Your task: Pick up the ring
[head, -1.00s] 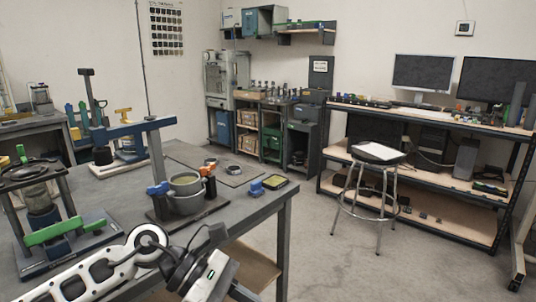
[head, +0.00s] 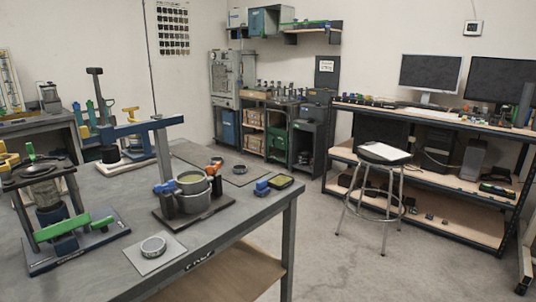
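A round metal ring (head: 153,247) lies on a light square plate (head: 136,260) near the front edge of the grey workbench. A second small ring-shaped piece (head: 239,169) lies on a dark flat mat farther back on the bench. I cannot tell which of the two the task means. Neither of my grippers is in view, and nothing touches either piece.
A grey pot with blue and orange clamps (head: 194,195) stands on a dark base behind the near ring. A green-handled press (head: 68,231) stands to the left. A stool (head: 383,153) stands beyond.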

